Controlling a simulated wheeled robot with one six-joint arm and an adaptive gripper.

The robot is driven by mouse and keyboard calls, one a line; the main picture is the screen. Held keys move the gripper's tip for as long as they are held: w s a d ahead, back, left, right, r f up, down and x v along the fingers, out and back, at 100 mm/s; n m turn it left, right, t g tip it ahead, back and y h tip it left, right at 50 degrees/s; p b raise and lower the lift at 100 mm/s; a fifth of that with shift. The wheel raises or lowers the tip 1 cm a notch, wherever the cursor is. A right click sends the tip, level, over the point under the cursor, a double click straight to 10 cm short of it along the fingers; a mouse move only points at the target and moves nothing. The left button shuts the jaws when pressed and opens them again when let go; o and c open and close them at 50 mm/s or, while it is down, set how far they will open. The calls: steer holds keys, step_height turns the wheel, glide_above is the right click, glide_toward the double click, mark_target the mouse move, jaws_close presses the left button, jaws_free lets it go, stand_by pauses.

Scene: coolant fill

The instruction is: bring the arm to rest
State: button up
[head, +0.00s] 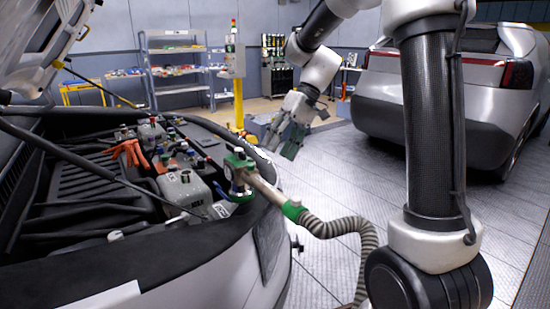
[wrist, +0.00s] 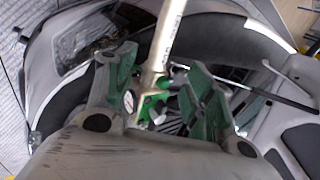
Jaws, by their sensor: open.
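My gripper (head: 292,140) is raised in the air beyond the car's front corner in the head view. In the wrist view my gripper (wrist: 160,66) has its two green-padded fingers spread wide with nothing held. The coolant fill tool (head: 240,168), with a green head and a pale tube, sits at the edge of the engine bay, apart from my gripper. In the wrist view the tool's pale, lettered tube (wrist: 169,30) shows in the gap between the fingers, beyond them. A round gauge and green fitting are partly hidden there.
A ribbed hose (head: 345,228) runs from the tool down towards the floor. The engine bay (head: 95,180) lies under a raised hood (head: 40,40). A grey car (head: 450,90) stands at the right. Shelves (head: 178,65) and a yellow post (head: 238,100) stand behind. Floor between the cars is clear.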

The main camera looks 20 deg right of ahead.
stand_by(0.4)
steer(key=s+d+f+m+h, duration=0.2)
steer(key=s+d+f+m, duration=0.1)
steer(key=s+d, duration=0.15)
steer(key=s+d+r+t+h, duration=0.2)
steer(key=s+d+t, duration=0.1)
steer(key=s, duration=0.5)
steer(key=s+d+r+t+h, duration=0.2)
steer(key=s+d, duration=0.4)
steer(key=s, duration=0.3)
steer(key=shift+s+r+m+t, duration=0.3)
steer(key=shift+r+t, duration=0.25)
steer(key=shift+t, duration=0.25)
